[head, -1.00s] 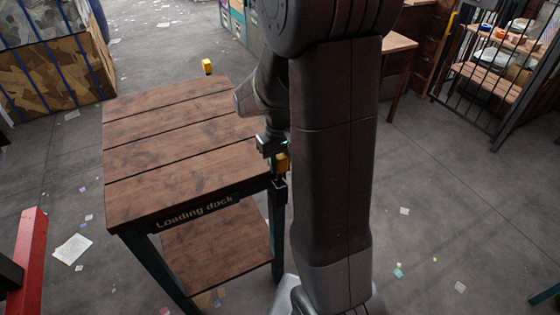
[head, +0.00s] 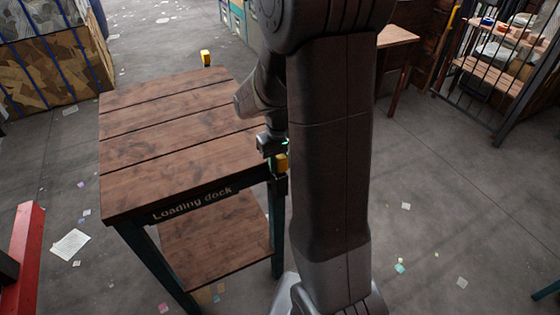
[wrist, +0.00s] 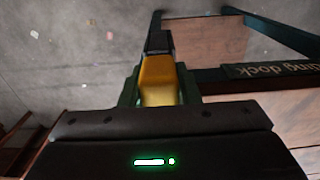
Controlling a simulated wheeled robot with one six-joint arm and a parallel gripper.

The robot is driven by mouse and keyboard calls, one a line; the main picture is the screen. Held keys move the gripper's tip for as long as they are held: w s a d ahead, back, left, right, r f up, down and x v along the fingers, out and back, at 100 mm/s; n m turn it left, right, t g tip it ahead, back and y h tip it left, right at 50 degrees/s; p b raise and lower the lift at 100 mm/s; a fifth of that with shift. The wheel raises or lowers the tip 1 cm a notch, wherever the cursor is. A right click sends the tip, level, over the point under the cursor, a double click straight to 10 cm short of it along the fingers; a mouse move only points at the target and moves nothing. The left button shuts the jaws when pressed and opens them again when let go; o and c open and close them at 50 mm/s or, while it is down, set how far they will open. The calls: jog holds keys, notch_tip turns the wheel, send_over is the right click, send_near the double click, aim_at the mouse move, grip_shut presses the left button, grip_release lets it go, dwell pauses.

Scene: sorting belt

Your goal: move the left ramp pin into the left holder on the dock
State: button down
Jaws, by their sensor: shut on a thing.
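My gripper (head: 275,152) is shut on a yellow pin (head: 282,163) beside the near right corner of the loading dock (head: 160,165). In the wrist view the yellow pin (wrist: 159,80) sits between my two dark fingers (wrist: 160,92). A dark bracket-like piece (wrist: 159,42) shows just past the pin, in line with it and by the dock's frame. It looks like a holder, but I cannot tell whether the pin is inside it.
The dock top is bare wood, with a lower shelf (head: 215,245) beneath. A red beam (head: 25,255) stands at the lower left. A cardboard bale (head: 50,70) is at the back left, and a barred rack (head: 495,70) at the back right. Open floor with paper scraps lies around.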

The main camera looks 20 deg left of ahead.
jog(key=shift+f, duration=0.3)
jog(key=c, duration=1)
grip_release()
jog(key=shift+r, duration=0.15)
notch_tip(320, 180, up, 14)
jog(key=shift+f, duration=0.1)
notch_tip(320, 180, down, 13)
jog(key=shift+f, duration=0.2)
jog(key=shift+r+p, duration=0.4)
jog(key=shift+p, duration=0.1)
